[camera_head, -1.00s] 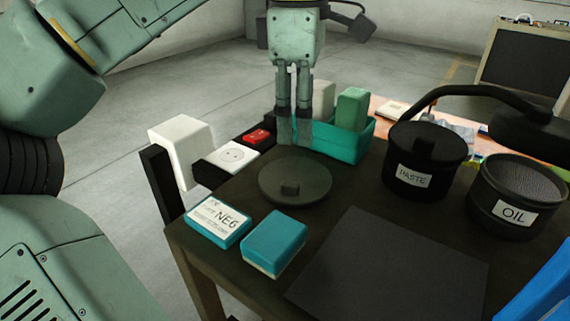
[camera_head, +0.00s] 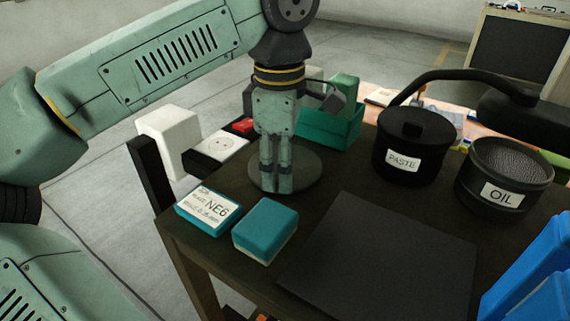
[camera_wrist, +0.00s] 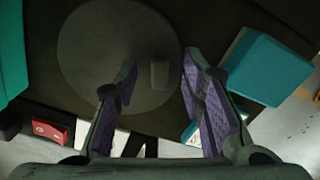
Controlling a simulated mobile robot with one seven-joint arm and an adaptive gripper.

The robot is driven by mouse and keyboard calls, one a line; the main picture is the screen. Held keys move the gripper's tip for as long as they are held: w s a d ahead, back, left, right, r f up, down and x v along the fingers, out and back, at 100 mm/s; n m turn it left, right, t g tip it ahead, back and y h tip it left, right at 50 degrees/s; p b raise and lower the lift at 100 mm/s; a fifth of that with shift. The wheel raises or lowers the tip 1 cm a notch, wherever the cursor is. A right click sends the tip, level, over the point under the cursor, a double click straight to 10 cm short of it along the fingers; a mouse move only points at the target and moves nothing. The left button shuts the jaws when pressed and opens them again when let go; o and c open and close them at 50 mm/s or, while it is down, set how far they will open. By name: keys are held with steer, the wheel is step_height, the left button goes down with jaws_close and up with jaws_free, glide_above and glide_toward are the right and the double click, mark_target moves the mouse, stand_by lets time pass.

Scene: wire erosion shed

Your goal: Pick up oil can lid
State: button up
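The oil can lid (camera_head: 303,167) is a dark round disc lying flat on the dark table. My gripper (camera_head: 277,188) points down over it and hides its knob and much of its left side in the head view. In the wrist view the lid (camera_wrist: 85,55) shows with its small block knob (camera_wrist: 159,76) upward. The fingers of my gripper (camera_wrist: 158,70) are apart, one on each side of the knob, with clear gaps. How high the fingertips are is hard to tell. The can marked OIL (camera_head: 503,197) stands at the right with its mesh top uncovered.
A teal NE6 box (camera_head: 207,211) and a plain teal box (camera_head: 265,230) lie close in front of the lid. A teal bin (camera_head: 330,126) stands behind. The PASTE pot (camera_head: 412,146) is right. A flat black plate (camera_head: 380,258) covers the front.

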jaws_close()
stand_by(0.4)
